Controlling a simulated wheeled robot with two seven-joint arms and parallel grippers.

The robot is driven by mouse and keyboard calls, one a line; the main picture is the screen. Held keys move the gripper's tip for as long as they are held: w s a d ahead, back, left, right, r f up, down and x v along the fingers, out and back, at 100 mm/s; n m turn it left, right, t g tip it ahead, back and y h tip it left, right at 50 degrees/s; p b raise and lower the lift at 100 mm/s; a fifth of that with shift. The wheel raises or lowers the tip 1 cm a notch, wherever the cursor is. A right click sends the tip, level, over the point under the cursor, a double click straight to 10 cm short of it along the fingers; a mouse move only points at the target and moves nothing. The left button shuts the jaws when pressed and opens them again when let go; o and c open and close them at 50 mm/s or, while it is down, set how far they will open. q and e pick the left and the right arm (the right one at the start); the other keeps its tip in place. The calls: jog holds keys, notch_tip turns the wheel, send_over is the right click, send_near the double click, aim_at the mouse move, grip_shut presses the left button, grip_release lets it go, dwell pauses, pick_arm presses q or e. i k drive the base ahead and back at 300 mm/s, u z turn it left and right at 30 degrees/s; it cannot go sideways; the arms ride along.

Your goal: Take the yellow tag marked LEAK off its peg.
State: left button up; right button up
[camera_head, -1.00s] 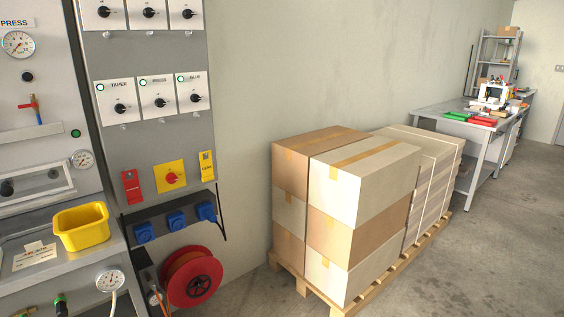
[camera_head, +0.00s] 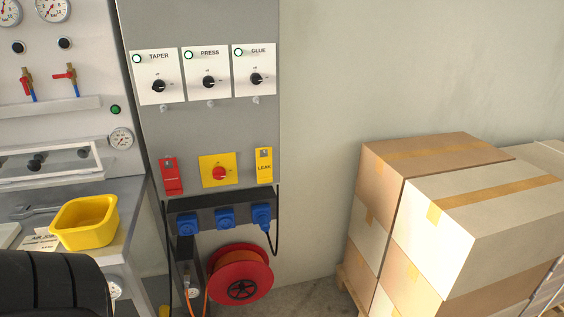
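The yellow tag marked LEAK (camera_head: 264,167) hangs at the lower right of the grey control panel (camera_head: 205,128), right of a yellow plate with a red rotary switch (camera_head: 219,171). The peg is too small to make out clearly. A red tag (camera_head: 171,176) hangs at the panel's lower left. A dark rounded part at the bottom left corner looks like part of my own arm. Neither gripper shows.
Blue sockets (camera_head: 225,217) and a black cable sit just below the tag. A red hose reel (camera_head: 241,274) is lower down. A yellow bin (camera_head: 84,222) stands on the left bench. Stacked cartons (camera_head: 440,220) stand at right. Bare wall lies between panel and cartons.

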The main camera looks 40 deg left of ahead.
aim_at(263, 164)
jog(key=u, duration=0.65)
jog(key=i, duration=1.1)
jog(key=u, duration=1)
